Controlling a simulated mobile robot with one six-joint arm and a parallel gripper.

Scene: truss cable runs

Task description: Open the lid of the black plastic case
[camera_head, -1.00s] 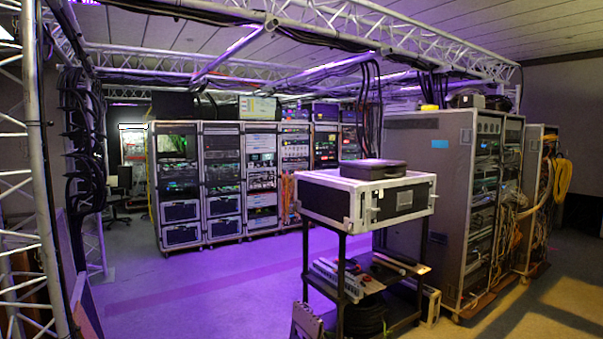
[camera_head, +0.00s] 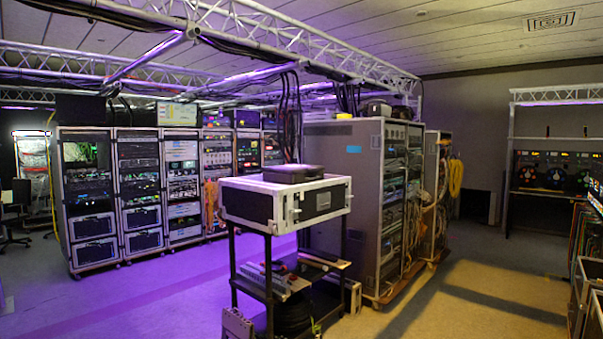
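The black plastic case (camera_head: 293,174) lies flat on top of a white-edged rack case (camera_head: 253,203), which stands on a dark cart. The lid looks shut. The case is small at this distance, and its latches cannot be made out. My gripper is not in view.
The cart's lower shelf (camera_head: 320,261) holds gear and a dark coil. A large grey rack cabinet (camera_head: 340,160) stands close behind the cart at right. A row of equipment racks (camera_head: 140,185) stands behind at left. Floor (camera_head: 150,300) is clear at front left and right (camera_head: 470,300).

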